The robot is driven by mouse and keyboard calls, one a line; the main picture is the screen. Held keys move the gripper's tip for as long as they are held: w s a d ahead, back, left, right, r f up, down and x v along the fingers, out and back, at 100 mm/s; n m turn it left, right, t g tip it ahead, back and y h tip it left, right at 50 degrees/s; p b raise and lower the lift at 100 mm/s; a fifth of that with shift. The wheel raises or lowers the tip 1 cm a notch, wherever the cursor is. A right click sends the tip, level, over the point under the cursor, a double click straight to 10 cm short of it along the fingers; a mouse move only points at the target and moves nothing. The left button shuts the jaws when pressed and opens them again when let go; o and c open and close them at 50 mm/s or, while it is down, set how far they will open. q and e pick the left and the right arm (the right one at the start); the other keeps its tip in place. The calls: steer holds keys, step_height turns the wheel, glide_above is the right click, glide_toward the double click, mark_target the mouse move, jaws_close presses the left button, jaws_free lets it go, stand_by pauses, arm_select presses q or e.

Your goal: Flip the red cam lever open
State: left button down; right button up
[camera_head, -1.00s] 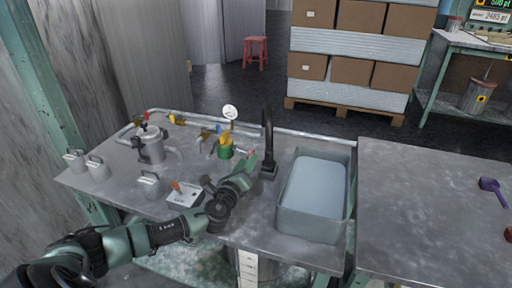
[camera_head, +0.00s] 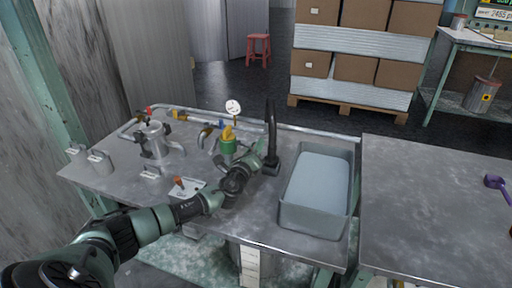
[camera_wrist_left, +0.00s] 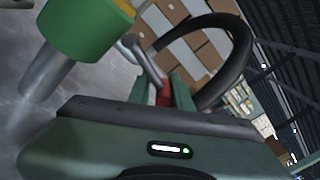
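The green coupling with a yellow top (camera_head: 228,146) stands upright on the metal bench. It shows large at the left of the left wrist view (camera_wrist_left: 88,28). A grey lever arm (camera_wrist_left: 147,57) with a red end (camera_wrist_left: 163,95) lies right of it in that view. My left gripper (camera_head: 270,162) is just right of the coupling, low above the bench. In the wrist view the red end lies between its two green fingers (camera_wrist_left: 165,92). I cannot tell whether they are pressed on it. In the head view the gripper hides the red end. My right gripper is not in view.
A black curved spout (camera_head: 271,135) rises right beside my left gripper. A grey basin (camera_head: 315,224) is right of it. A pressure gauge (camera_head: 233,107) and pipes are behind. A plate with an orange switch (camera_head: 179,182) and a metal pot (camera_head: 155,140) are left.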

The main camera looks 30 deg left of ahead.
arm_select(q)
steer(key=shift+d+r+n, duration=0.1)
steer(key=shift+r+n, duration=0.05)
steer(key=shift+n, duration=0.25)
steer(key=shift+r+n, duration=0.25)
steer(key=shift+n, duration=0.25)
steer(key=shift+w+r+n, duration=0.1)
steer(key=shift+r+n, duration=0.25)
steer(key=shift+n, duration=0.05)
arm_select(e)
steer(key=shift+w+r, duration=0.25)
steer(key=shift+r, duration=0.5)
arm_select(q)
steer(key=c, duration=1.4)
jaws_free()
steer(key=shift+r, duration=0.1)
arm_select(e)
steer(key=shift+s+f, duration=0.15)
